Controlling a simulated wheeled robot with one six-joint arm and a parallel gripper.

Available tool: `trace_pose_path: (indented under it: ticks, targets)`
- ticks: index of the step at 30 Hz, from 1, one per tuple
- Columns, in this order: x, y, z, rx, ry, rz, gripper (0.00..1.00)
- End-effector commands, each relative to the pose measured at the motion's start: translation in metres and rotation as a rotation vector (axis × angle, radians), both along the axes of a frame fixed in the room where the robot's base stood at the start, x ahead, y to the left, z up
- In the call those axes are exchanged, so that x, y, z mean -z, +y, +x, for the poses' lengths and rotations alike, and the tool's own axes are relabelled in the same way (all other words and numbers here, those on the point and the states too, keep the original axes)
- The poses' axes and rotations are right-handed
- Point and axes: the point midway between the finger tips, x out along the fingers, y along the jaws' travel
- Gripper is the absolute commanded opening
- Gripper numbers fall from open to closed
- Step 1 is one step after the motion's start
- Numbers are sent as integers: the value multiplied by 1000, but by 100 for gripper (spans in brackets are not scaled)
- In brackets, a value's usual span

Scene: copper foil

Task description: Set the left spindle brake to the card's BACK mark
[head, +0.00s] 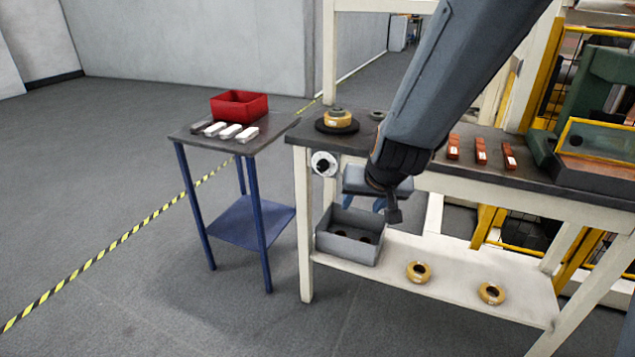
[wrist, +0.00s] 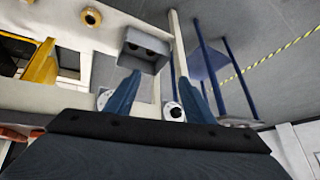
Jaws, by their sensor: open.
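The left spindle brake (head: 324,163) is a white round dial with a black knob on the front edge of the bench, near its left leg. It also shows in the wrist view (wrist: 174,112), near the right finger. Its setting and marks are too small to read. A second white dial (wrist: 103,98) is partly hidden by the left finger. My gripper (head: 363,204) is open and empty, in front of the bench and right of the left brake, apart from it. Its blue fingers point away in the wrist view (wrist: 160,76). I cannot make out the card.
A copper-coloured roll sits on a black spindle plate (head: 337,127) above the brake. A grey bin (head: 350,248) and two rolls lie on the lower shelf (head: 455,290). A blue-legged side table (head: 272,126) with a red bin (head: 240,104) stands left. My arm hides part of the bench.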

Motion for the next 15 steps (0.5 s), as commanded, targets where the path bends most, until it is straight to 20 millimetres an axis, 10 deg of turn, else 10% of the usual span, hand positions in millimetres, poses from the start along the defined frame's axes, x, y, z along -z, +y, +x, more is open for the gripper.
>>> trace_pose_path:
  ticks: [6,15]
  targets:
    - [33,73,119,96,-395,-11,49]
    - [52,130,165,306,-818,-160,49]
